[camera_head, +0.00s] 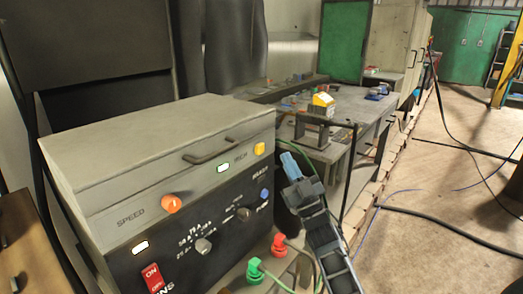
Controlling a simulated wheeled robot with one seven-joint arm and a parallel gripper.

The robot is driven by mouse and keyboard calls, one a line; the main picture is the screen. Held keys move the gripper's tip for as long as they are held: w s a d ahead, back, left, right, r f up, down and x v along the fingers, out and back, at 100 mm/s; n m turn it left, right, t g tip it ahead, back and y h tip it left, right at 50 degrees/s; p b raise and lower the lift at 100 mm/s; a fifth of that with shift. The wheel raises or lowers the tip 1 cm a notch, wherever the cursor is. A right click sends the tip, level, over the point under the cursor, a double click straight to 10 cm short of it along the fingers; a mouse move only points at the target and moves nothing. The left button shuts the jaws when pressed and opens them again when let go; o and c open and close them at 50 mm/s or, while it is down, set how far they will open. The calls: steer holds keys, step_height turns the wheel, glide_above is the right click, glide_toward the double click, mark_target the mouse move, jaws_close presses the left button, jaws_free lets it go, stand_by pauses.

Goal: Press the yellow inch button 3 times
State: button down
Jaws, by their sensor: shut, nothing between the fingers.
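The button is fully visible.
Green (255,270) and red (279,244) plugs stick out below. A workbench (345,130) stands behind; floor at right has cables.

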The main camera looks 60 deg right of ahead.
stand_by(0.9)
steer(key=s+a+f+m+g+y, duration=0.15)
steer(key=a+f, duration=0.25)
steer(key=a, duration=0.7)
steer(key=s+a+f+g+y, duration=0.1)
steer(key=s+a+f+y, duration=0.2)
steer(key=a, duration=0.8)
steer(key=s+a+n+g+y, duration=0.4)
steer(key=s+a+y, duration=0.5)
steer(key=s+a, duration=0.6)
steer(key=shift+s+a+r+g, duration=0.4)
steer(key=shift+a+g, duration=0.25)
steer(key=shift+a, duration=0.1)
steer(key=shift+y, duration=0.25)
